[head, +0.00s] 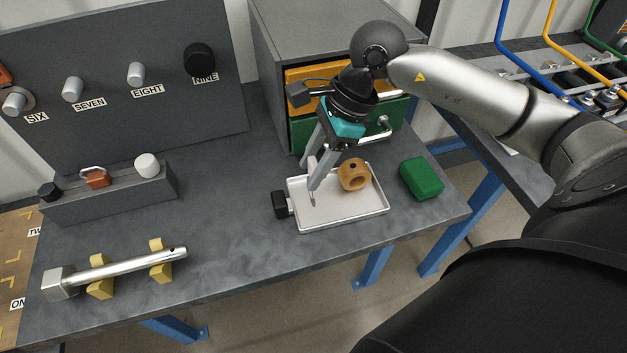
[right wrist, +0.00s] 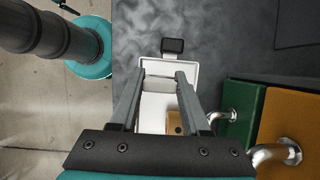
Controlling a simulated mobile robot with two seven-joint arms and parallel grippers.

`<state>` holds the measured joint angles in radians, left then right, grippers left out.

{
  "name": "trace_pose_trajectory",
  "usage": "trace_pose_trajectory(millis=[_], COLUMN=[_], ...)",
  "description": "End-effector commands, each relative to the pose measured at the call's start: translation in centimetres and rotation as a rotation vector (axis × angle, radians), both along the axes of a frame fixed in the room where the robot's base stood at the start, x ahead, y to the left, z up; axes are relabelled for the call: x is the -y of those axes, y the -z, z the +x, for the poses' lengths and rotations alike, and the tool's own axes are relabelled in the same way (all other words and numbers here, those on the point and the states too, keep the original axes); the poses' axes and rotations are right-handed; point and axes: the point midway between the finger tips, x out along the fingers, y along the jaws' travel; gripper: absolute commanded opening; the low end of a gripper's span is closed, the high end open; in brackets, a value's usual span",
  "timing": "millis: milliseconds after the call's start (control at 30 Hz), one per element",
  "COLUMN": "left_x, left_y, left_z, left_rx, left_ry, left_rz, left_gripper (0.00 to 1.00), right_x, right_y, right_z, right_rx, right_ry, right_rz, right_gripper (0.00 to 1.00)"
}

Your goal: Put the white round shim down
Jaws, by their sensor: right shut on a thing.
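My right gripper (head: 313,182) points down over the white tray (head: 335,213). In the right wrist view its two fingers (right wrist: 160,82) are closed on a pale, whitish piece (right wrist: 160,87), which I take to be the white round shim. Its round shape is not clear there, and the fingers hide most of it in the head view. The fingertips are low, over the left part of the tray; I cannot tell whether the piece touches the tray floor. My left gripper is not in view.
An orange-brown block with holes (head: 354,174) sits in the tray's back right. A black block (head: 280,204) is at the tray's left end, a green block (head: 421,179) to its right. A drawer cabinet (head: 330,40) stands behind. A metal bar (head: 125,266) rests on yellow supports at front left.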

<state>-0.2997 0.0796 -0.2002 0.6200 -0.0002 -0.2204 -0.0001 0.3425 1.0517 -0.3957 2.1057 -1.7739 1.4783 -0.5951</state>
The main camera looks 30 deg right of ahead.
Motion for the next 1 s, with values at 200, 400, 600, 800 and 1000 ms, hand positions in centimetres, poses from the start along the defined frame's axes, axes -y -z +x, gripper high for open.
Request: trace_pose_trajectory(millis=[200, 400, 600, 800, 1000], left_x=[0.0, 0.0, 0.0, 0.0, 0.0], left_y=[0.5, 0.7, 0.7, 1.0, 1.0], left_z=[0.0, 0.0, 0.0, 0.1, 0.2], left_rx=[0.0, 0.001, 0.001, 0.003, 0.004], left_ry=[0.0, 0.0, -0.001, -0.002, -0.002], left_rz=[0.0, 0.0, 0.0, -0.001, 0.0], left_gripper=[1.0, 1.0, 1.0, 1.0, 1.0], right_x=[0.0, 0.0, 0.0, 0.0, 0.0], right_y=[2.7, 4.3, 4.3, 4.5, 4.5], right_z=[-0.1, 0.0, 0.0, 0.0, 0.0], right_rx=[-0.005, 0.0, 0.0, 0.0, 0.0], right_ry=[0.001, 0.0, -0.001, -0.001, -0.001], right_rz=[0.0, -0.001, -0.001, -0.001, -0.001], right_gripper=[0.0, 0.0, 0.0, 0.51, 0.73])
